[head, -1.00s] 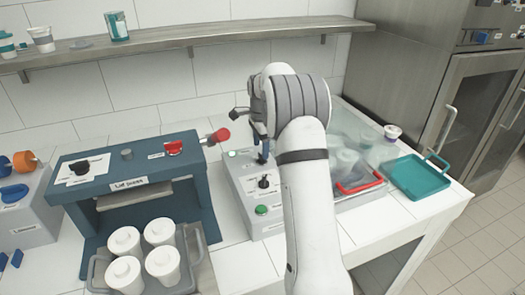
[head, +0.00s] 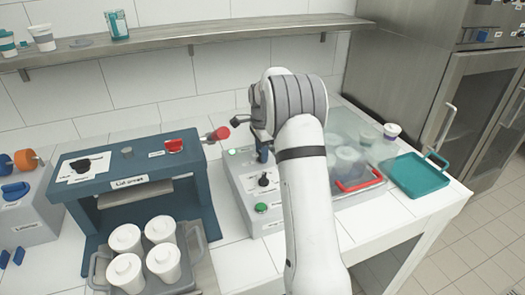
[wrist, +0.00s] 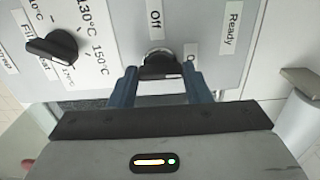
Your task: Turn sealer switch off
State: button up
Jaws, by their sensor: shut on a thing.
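The sealer (head: 243,200) is a grey box with a green button, a black dial and a clear-covered part on its right. In the wrist view, its switch (wrist: 160,64) has a dark handle on a pale round base. The label Off stands above it and a partly hidden label, starting with O, at lower right. My gripper (wrist: 161,78) has its blue fingers on both sides of the handle, shut on it. I cannot tell which label the handle points to. In the head view my arm hides the switch, and blue fingers (head: 263,153) show beside the arm.
A black temperature dial (wrist: 52,47) is left of the switch. The lid press (head: 140,185), with several white cups before it, stands left of the sealer. A red handle (head: 358,184) is on the clear cover. A teal tray (head: 418,177) lies at right; a shelf (head: 180,40) runs behind.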

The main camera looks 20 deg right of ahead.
jog(key=shift+c, duration=0.9)
jog(key=shift+n, duration=0.3)
jog(key=n, duration=0.3)
jog(key=shift+n, duration=1.9)
jog(key=shift+r, duration=0.1)
jog(key=o, duration=1)
